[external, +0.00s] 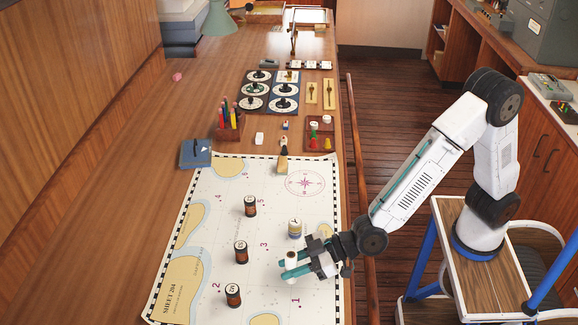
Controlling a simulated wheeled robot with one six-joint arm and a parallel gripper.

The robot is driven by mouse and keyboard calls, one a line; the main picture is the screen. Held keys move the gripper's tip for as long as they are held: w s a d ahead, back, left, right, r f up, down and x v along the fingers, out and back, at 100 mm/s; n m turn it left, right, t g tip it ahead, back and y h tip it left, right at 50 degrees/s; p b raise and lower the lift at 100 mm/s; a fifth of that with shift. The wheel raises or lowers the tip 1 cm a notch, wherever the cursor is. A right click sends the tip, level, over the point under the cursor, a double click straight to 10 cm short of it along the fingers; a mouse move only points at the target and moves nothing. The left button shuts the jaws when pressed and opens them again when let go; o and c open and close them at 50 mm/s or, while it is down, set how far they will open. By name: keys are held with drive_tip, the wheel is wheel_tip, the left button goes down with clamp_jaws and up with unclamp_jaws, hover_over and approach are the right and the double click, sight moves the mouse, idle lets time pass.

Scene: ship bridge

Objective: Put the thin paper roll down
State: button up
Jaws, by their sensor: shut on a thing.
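My gripper (290,267) reaches in from the right, low over the front right part of the chart (215,265). Its teal-tipped fingers are shut on a small white upright thing, the thin paper roll (291,257). The fingers hide much of the roll. I cannot tell whether its lower end touches the chart. The printed number 3 lies to its upper left and the number 1 below it.
Dark labelled cylinders stand on the chart at left: the far one (250,206), the middle one (241,252) and the near one (233,295). A pale banded cylinder (295,228) stands just behind my gripper. A wooden wedge-like piece (282,162) sits at the chart's far edge.

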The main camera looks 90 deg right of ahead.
drive_tip(key=shift+f, duration=1.45)
drive_tip(key=shift+f, duration=0.1)
drive_tip(key=o, duration=1)
drive_tip(key=v, duration=1.2)
